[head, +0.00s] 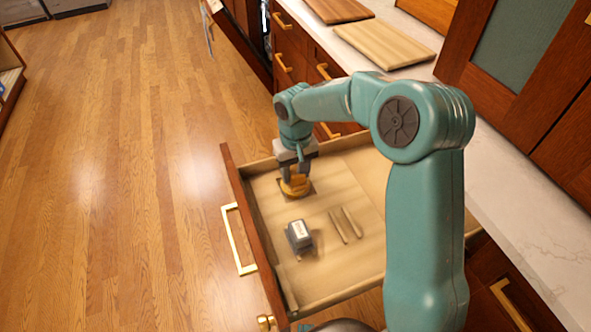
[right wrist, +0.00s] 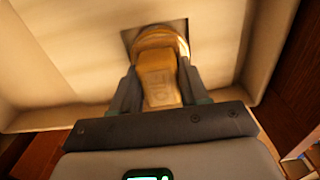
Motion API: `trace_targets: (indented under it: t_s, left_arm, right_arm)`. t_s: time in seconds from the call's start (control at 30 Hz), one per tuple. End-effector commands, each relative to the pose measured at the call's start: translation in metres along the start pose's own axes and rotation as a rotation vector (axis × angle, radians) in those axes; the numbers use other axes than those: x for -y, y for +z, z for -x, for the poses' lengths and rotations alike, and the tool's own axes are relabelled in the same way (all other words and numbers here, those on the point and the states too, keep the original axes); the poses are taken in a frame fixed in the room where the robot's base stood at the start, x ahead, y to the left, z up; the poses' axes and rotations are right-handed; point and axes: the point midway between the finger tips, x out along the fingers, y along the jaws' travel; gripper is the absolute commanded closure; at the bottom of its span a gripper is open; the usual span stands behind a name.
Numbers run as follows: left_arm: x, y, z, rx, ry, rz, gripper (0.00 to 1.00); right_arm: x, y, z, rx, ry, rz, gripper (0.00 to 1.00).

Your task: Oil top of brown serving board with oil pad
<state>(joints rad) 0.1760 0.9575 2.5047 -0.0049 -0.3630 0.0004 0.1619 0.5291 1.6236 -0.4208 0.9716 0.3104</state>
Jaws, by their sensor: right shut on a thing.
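The oil pad (head: 296,187), a yellow-tan piece with a rounded base and a block-like grip, is in the open drawer near its far left corner. My right gripper (head: 293,176) points down into the drawer and is shut on the pad's grip. In the right wrist view the pad (right wrist: 159,82) sits between the two dark fingers, over a dark square patch on the drawer floor. I cannot tell whether it touches the floor. A dark brown board (head: 339,9) lies flat on the counter, behind a lighter tan board (head: 384,43). My left gripper is not in view.
The open drawer (head: 232,190) also holds a grey box-like item (head: 299,236) and two thin wooden sticks (head: 346,224). The pale counter (head: 520,215) runs along the right, below upper cabinets. Wood floor (head: 120,180) is clear at left. Another front (head: 240,45) stands open farther back.

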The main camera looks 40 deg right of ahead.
Motion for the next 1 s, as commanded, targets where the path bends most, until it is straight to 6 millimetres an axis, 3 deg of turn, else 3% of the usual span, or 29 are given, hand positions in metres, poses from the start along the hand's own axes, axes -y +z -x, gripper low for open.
trace_targets:
  t_s: [0.53,1.0]
  left_arm:
    - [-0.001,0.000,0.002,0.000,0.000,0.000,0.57]
    - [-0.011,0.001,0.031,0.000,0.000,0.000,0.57]
  right_arm:
    - [0.000,0.001,0.001,0.003,0.000,0.000,0.80]
    - [0.000,0.000,0.042,0.000,0.000,0.000,0.80]
